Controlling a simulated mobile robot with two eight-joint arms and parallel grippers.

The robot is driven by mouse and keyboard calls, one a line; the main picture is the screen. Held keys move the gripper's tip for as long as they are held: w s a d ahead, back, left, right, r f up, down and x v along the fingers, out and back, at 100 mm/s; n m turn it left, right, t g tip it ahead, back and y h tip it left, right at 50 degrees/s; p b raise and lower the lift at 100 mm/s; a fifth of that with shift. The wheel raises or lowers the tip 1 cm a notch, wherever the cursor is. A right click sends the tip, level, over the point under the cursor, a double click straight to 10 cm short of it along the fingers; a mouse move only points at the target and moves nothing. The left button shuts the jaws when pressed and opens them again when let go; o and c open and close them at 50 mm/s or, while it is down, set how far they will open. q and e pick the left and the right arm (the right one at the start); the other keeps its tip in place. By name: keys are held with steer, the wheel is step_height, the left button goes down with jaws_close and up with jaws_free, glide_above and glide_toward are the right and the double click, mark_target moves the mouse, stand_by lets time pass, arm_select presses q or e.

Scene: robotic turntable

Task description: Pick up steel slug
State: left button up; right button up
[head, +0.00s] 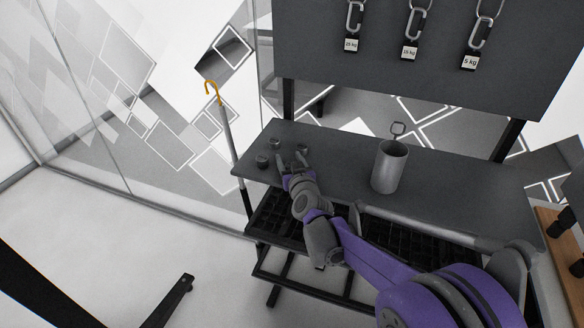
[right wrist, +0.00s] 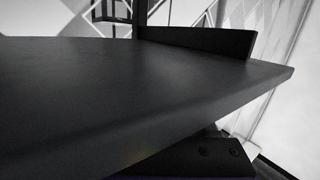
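Small dark grey cylinders stand on the left end of the grey table (head: 330,140) in the head view. One (head: 262,161) is near the left edge, one (head: 274,143) is farther back, and one (head: 302,149) is just beyond my right gripper. I cannot tell which is the steel slug. My right gripper (head: 291,163) is low over the table's left part, fingers apart, with nothing visible between them. The right wrist view shows the table's dark edge (right wrist: 190,110) close up, with no fingers or slug. My left gripper is not in view.
A dark board (head: 420,50) above carries hanging carabiners with weight tags. Black racks (head: 285,222) sit below the front edge.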

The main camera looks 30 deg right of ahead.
jaws_close()
